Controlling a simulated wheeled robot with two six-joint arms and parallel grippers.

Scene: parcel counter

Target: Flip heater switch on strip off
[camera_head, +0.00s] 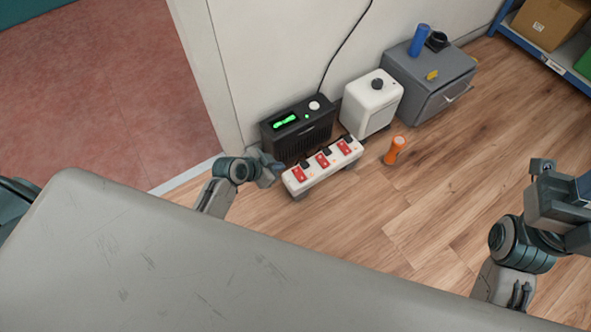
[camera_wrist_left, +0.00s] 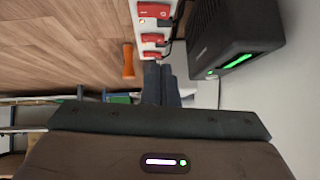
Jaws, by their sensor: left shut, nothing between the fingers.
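A white power strip (camera_head: 325,176) with three red switches lies in front of the appliances. Its red switches also show in the left wrist view (camera_wrist_left: 152,38). Lights glow beside some switches, but each switch's position is too small to tell. My left gripper (camera_head: 274,168) is at the strip's left end, close to the nearest switch. In the left wrist view its fingers (camera_wrist_left: 161,78) are shut and empty, pointing at the strip; contact is unclear. A white box with a dark knob (camera_head: 371,104), perhaps the heater, stands behind the strip. My right gripper (camera_head: 543,167) is far right, its jaws unclear.
A black box with a green display (camera_head: 298,129) stands close behind the strip's left end. An orange cylinder (camera_head: 395,150) stands right of the strip. A grey cabinet (camera_head: 428,78) and shelf (camera_head: 560,55) stand farther right. The wooden floor in front is clear.

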